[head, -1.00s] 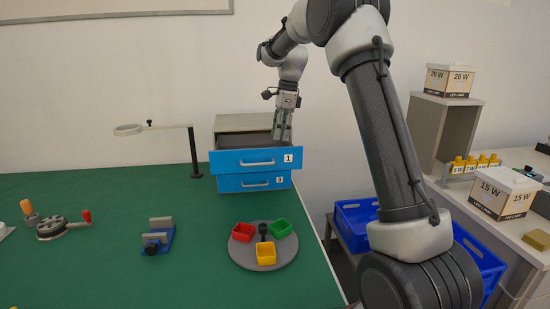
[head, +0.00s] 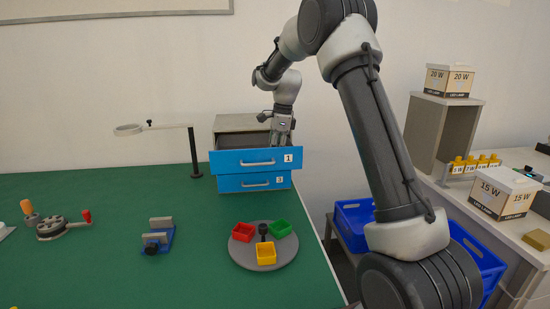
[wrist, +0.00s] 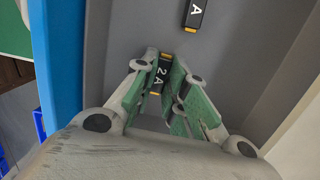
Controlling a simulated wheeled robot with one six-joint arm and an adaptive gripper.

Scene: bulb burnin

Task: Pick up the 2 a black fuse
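The black fuse marked 2 A (wrist: 162,76), with a yellowish end band, lies inside the open drawer in the wrist view. My gripper (wrist: 165,62) reaches down into that drawer, its fingers on either side of the fuse. The pads are very close to its sides; I cannot tell whether they press on it. In the head view my gripper (head: 278,143) is partly hidden behind the front of the open blue drawer (head: 228,161), labelled 1. The fuse is hidden there.
Another black fuse (wrist: 195,14), its label partly cut off, lies in the same drawer. The drawer wall (wrist: 66,60) is close on the left. A closed drawer (head: 235,184) labelled 3 sits below. A round tray (head: 246,258) with coloured bins stands in front.

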